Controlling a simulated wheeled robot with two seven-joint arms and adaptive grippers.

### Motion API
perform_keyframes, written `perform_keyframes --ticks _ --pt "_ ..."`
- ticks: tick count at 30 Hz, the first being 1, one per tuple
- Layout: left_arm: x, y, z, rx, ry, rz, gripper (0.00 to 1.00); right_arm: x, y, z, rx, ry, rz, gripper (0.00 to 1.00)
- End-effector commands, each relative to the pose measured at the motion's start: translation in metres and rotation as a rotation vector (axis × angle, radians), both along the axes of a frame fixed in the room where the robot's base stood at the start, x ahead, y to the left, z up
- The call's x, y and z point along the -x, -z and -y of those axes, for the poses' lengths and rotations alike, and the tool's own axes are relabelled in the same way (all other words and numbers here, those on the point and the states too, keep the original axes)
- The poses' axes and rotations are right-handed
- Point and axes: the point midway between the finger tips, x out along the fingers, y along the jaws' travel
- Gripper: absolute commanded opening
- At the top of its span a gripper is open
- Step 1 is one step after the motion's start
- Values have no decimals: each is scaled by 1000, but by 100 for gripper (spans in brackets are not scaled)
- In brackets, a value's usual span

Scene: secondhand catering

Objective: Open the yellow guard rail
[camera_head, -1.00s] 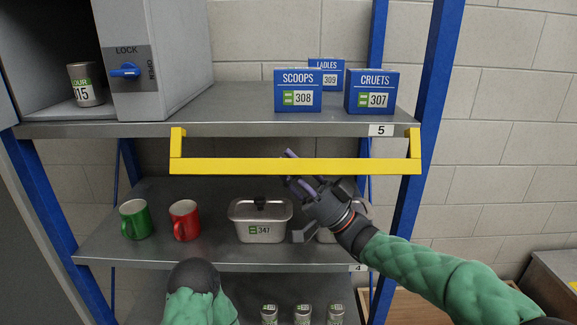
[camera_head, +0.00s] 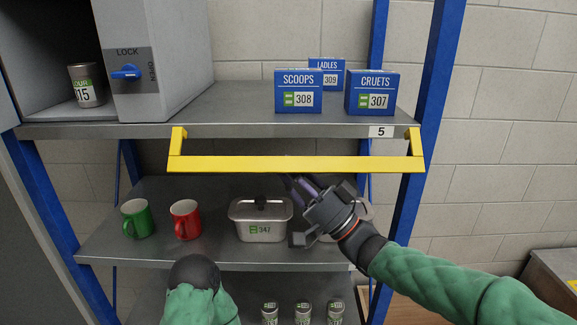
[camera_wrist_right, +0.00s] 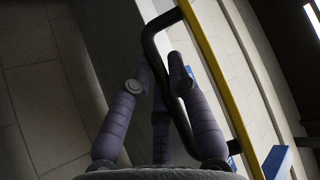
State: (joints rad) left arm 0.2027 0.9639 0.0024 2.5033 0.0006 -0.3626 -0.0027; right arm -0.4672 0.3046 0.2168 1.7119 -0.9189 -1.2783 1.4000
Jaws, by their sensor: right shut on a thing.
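The yellow guard rail (camera_head: 240,163) runs across the front of the upper shelf, below the shelf edge, with an upright arm at each end. In the right wrist view the yellow bar (camera_wrist_right: 214,68) runs down the right side, with a black handle (camera_wrist_right: 152,45) joined to it. My right gripper (camera_head: 296,184) is just under the bar, right of its middle. In the wrist view its purple fingers (camera_wrist_right: 160,88) are around the black handle, shut on it. The handle is hardly visible in the head view. My left gripper is not in view; only its arm's green sleeve and dark cuff show.
Blue boxes for scoops (camera_head: 298,92), ladles (camera_head: 333,70) and cruets (camera_head: 371,95) stand on the upper shelf, behind the rail. A lidded steel container (camera_head: 262,228), a red mug (camera_head: 185,222) and a green mug (camera_head: 136,220) stand on the shelf below. A blue post (camera_head: 428,130) stands at right.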

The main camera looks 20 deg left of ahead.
Motion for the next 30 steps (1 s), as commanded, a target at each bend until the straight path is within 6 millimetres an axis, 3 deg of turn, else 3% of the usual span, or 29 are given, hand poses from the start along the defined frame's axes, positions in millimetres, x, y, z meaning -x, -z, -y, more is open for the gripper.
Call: perform_keyframes --ticks 12,30 --pt "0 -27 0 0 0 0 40 15 -11 4 63 -4 -219 0" --pt "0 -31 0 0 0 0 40 17 -11 4 74 -3 -264 0"
